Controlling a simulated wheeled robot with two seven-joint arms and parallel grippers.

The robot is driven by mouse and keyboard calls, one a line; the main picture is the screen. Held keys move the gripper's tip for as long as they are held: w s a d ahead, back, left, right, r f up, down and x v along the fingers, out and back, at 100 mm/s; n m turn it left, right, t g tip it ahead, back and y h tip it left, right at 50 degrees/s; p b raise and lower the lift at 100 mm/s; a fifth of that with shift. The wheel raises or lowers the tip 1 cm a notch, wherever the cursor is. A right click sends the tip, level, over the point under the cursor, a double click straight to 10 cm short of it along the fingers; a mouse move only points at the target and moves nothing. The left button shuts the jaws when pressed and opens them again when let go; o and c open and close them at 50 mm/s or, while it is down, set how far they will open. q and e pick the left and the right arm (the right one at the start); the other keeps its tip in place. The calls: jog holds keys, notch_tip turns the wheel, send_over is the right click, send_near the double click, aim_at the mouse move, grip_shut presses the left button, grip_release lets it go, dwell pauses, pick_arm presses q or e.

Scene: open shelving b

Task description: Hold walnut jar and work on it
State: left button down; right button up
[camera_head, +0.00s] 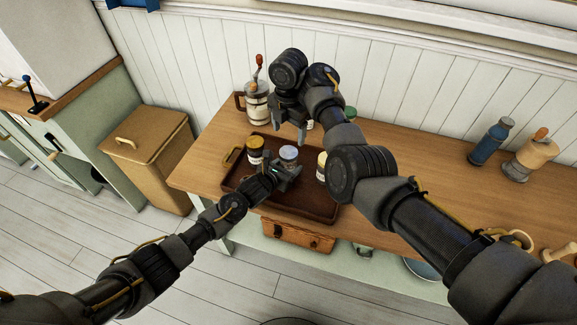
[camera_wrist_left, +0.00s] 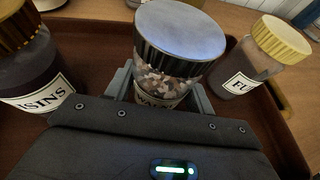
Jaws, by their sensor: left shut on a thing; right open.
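The walnut jar (camera_head: 288,152) has a blue-grey lid and stands on a dark brown tray (camera_head: 300,206). In the left wrist view the walnut jar (camera_wrist_left: 178,38) shows clear walls with pieces inside and a partly hidden label. My left gripper (camera_head: 287,172) is shut on the jar's body below the lid; its fingers (camera_wrist_left: 160,92) lie on both sides. My right gripper (camera_head: 290,129) is open and empty, above and behind the walnut jar, pointing down.
A raisins jar (camera_wrist_left: 35,65) stands to the left and a yellow-lidded jar (camera_wrist_left: 262,55) to the right. A grinder-like canister (camera_head: 257,103) stands behind the tray. A blue bottle (camera_head: 490,143) and a wooden-topped mill (camera_head: 531,155) stand far right. My right arm covers part of the table.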

aim_at(289, 152)
jog(key=shift+f, duration=4)
